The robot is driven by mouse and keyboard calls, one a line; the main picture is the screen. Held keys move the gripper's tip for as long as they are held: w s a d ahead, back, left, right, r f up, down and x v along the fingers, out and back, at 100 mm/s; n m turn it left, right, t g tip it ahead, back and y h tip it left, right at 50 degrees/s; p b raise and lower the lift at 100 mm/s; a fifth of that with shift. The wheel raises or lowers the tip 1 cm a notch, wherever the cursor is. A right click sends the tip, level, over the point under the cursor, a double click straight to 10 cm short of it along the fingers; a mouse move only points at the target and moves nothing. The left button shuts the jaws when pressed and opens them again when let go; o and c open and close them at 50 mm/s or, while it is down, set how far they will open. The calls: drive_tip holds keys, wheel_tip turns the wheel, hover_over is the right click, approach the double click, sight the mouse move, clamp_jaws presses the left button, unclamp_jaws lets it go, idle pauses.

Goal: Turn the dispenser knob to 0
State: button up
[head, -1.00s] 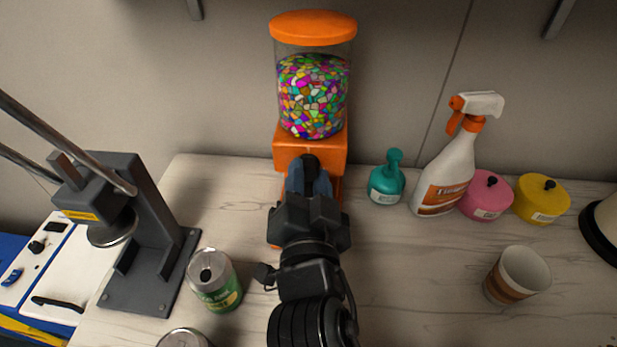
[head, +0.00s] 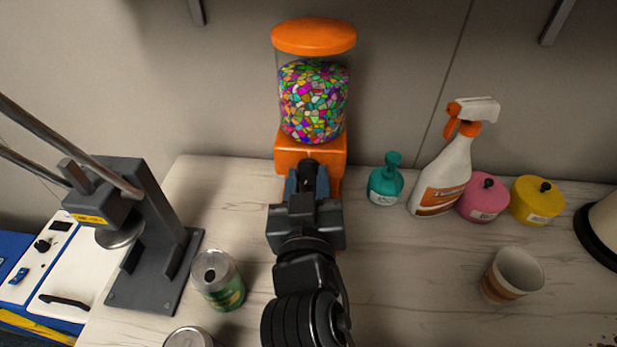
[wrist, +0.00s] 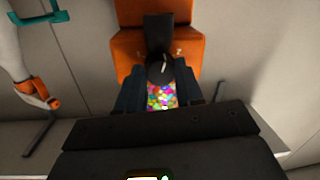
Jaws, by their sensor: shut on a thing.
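The candy dispenser has an orange lid and orange base (head: 290,150) with a clear jar of colourful candy (head: 314,100). It stands against the wall at the back. Its dark knob (head: 309,165) is on the front of the base. My gripper (head: 308,180) reaches it from the front, with its bluish fingers on either side of the knob, shut on it. The wrist view shows the round black knob (wrist: 159,69) with a short white mark, between my fingertips (wrist: 160,88). The numbers around the knob cannot be read.
A teal bottle (head: 385,185), a spray bottle (head: 443,175), a pink pot (head: 483,202) and a yellow pot (head: 536,205) stand right of the dispenser. A paper cup (head: 513,277) is nearer. A green can (head: 219,281) and a grey press (head: 155,240) are at left.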

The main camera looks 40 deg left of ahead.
drive_tip(key=shift+n, duration=1.7)
drive_tip(key=shift+s+h, duration=0.1)
drive_tip(key=shift+h, duration=0.3)
drive_tip(key=o, duration=1)
drive_tip(key=shift+b+v, duration=0.75)
drive_tip(key=shift+v, duration=3.15)
drive_tip(key=shift+o, duration=0.2)
